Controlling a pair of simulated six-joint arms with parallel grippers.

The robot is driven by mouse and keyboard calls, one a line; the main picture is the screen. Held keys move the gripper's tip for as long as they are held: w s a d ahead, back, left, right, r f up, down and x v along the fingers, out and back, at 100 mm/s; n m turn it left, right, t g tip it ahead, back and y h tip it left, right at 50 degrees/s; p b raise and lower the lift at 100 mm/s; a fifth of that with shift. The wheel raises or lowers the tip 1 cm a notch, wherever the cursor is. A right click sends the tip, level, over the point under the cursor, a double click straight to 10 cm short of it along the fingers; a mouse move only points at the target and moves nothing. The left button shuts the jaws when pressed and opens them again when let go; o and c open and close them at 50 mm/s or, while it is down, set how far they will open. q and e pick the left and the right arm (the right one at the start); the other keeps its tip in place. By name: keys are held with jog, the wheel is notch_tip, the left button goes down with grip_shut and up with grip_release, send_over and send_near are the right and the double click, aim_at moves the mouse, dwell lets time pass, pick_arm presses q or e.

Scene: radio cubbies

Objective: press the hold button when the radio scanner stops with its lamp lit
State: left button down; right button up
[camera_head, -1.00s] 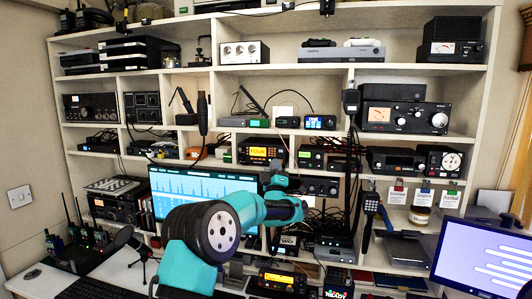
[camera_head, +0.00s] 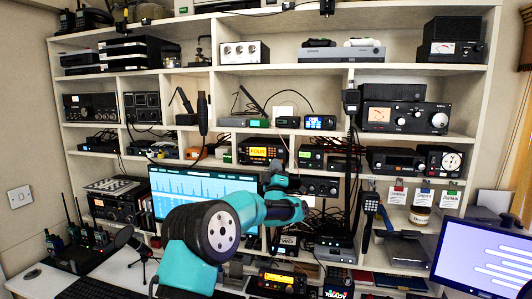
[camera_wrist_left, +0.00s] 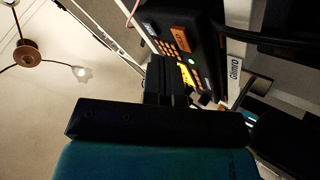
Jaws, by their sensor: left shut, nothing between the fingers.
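The radio scanner (camera_head: 262,151) sits in a middle cubby, with a lit orange display that seems to read "FOUR". In the left wrist view, its dark face (camera_wrist_left: 205,50) shows an orange display, a lit keypad and a small glowing green light (camera_wrist_left: 191,61). A yellow patch (camera_wrist_left: 185,76) lies close beside my fingers; I cannot tell whether it is the hold button. My left gripper (camera_wrist_left: 168,75) is shut and empty, close to the scanner's face; contact cannot be told. In the head view my left gripper (camera_head: 276,168) is just below the scanner. My right gripper is not in view.
A blue spectrum screen (camera_head: 205,190) stands left of my gripper. Other radios (camera_head: 311,157) fill the neighbouring cubbies, and cables hang on the right. A monitor (camera_head: 485,258) stands at lower right.

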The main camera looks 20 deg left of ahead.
pick_arm(q)
jog(key=shift+w, duration=0.1)
dwell(0.3)
jog(key=shift+w, duration=0.2)
jog(key=shift+r, duration=0.1)
jog(key=shift+w+a+r, duration=0.1)
jog(key=shift+a+r, duration=0.05)
dwell(0.6)
